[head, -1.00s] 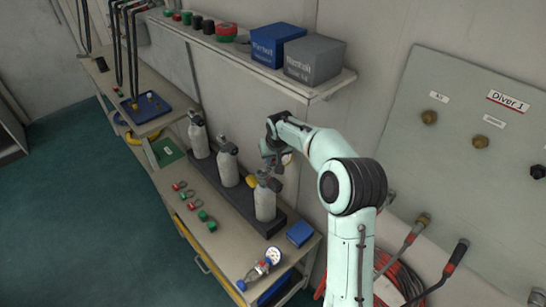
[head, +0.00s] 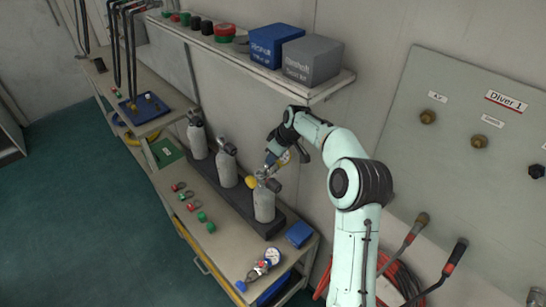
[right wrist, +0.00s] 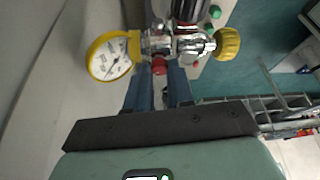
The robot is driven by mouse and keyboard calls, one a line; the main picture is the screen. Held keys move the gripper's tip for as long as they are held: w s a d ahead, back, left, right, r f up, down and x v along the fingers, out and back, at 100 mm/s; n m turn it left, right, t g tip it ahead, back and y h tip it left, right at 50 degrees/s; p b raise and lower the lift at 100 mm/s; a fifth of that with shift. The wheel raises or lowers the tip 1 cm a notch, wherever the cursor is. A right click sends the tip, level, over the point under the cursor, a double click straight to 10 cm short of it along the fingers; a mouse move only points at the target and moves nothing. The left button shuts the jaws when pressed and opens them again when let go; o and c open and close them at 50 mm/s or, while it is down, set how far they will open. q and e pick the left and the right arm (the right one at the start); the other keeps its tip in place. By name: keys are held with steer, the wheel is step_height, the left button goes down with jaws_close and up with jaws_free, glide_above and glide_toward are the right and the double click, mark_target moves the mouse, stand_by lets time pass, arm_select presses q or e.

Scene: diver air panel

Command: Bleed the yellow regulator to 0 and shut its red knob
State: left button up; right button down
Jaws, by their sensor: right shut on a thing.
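The yellow regulator sits on top of the nearest grey cylinder (head: 264,206). Its yellow-rimmed gauge (right wrist: 111,57) shows in the right wrist view; the dial marks are too small to read. Its yellow knob (right wrist: 227,43) is on the other side of the metal body, and also shows in the head view (head: 251,182). The red knob (right wrist: 158,66) sits under the regulator body, at the tips of my right gripper (right wrist: 162,84). The blue fingers are shut on the red knob and hide part of it. My left gripper is in neither view.
Two more cylinders (head: 228,168) stand in the dark rack behind. Red and green fittings (head: 192,205) lie on the bench. A loose gauge (head: 272,256) and a blue box (head: 300,234) are nearby. A shelf (head: 310,92) overhangs, and a Diver 1 panel (head: 460,190) is at right.

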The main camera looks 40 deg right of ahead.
steer(key=shift+w+d+n+g+y, duration=0.1)
steer(key=shift+n+g+y, duration=0.2)
steer(key=shift+n, duration=0.8)
steer(key=shift+d+n+g+y, duration=0.1)
steer(key=shift+n+y, duration=0.3)
steer(key=shift+n, duration=0.7)
steer(key=c, duration=1)
jaws_free()
